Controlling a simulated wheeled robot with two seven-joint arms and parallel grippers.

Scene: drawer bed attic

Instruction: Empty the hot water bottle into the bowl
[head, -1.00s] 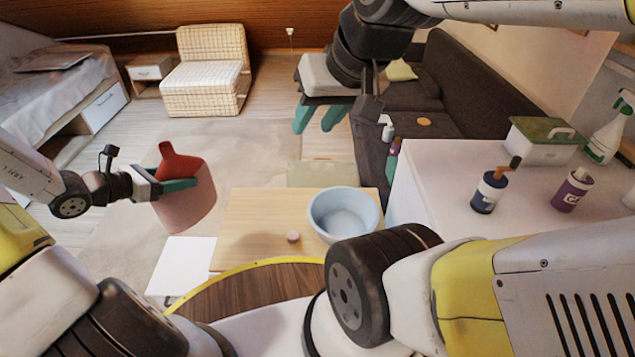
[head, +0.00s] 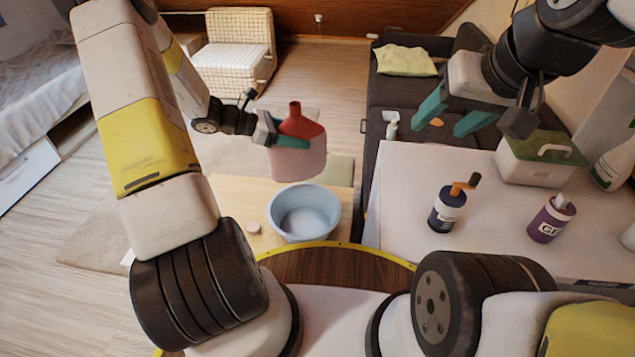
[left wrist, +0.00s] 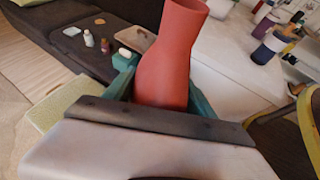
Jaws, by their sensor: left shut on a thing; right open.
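The hot water bottle (head: 300,148) has a red neck and a pale pink body. My left gripper (head: 290,142) is shut on it and holds it upright in the air, just behind and above the bowl in the head view. Its open red neck (left wrist: 170,50) stands between the teal fingers in the left wrist view. The light blue bowl (head: 304,212) sits on the wooden table; its inside looks empty. My right gripper (head: 452,116) is open and empty, high over the sofa and the white counter's far edge.
A small pink round thing (head: 253,228) lies on the wooden table (head: 230,195) left of the bowl. A dark sofa (head: 390,95) stands behind.

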